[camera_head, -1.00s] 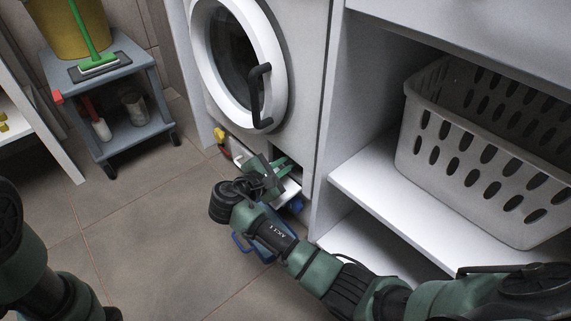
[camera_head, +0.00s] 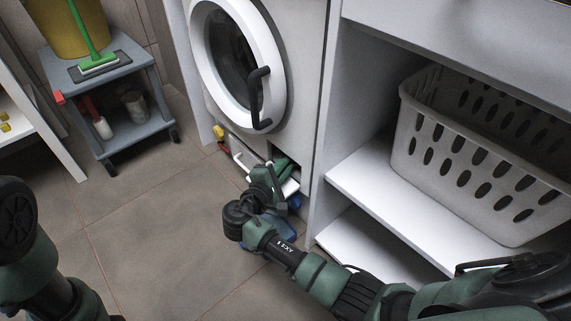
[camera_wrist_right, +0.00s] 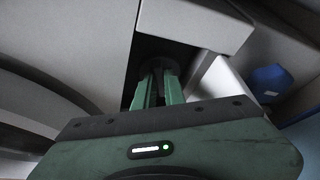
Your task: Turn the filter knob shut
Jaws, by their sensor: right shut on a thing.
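The washing machine (camera_head: 305,75) has a dark filter opening low at its front right corner, with a white flap (camera_head: 291,188) hanging open below it. My right gripper (camera_head: 285,163) reaches into this opening from the front. In the right wrist view, the two green fingers (camera_wrist_right: 159,88) are close together and shut on the round dark grey filter knob (camera_wrist_right: 158,66) inside the recess. The fingers hide much of the knob, and its turn angle cannot be told. My left arm shows at the lower left of the head view, but its gripper is out of view.
A blue object (camera_head: 282,231) lies on the floor under my right wrist, partly hidden. A white shelf unit with a laundry basket (camera_head: 480,175) stands close on the right. A blue-grey cart (camera_head: 125,140) stands at the back left. The tiled floor between is clear.

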